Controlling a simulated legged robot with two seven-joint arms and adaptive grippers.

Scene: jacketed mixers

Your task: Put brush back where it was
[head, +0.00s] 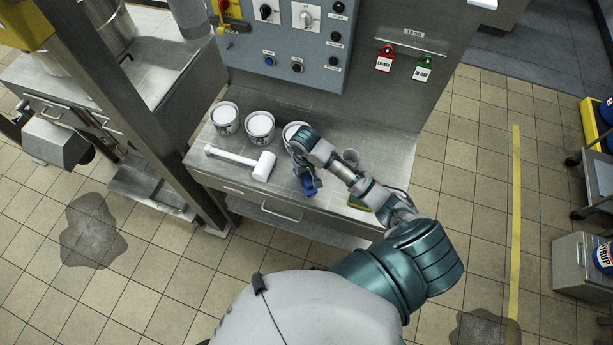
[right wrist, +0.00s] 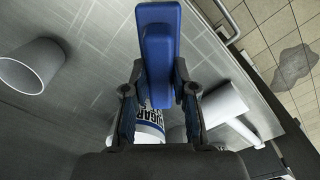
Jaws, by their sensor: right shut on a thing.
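The blue brush (head: 307,185) is held in my right gripper (head: 311,178) over the front part of the steel worktop (head: 212,140). In the right wrist view the brush (right wrist: 158,45) shows as a blue block between the two dark fingers, which are shut on it. Any bristles are hidden, and I cannot tell whether it touches the worktop. My left gripper is not in view.
Three white tubs (head: 260,127) stand along the back of the worktop, the right one partly behind my gripper. A white mallet (head: 240,160) lies left of the gripper. A grey cup (head: 351,157) stands to the right. A green-yellow item (head: 357,203) is partly hidden by my arm.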

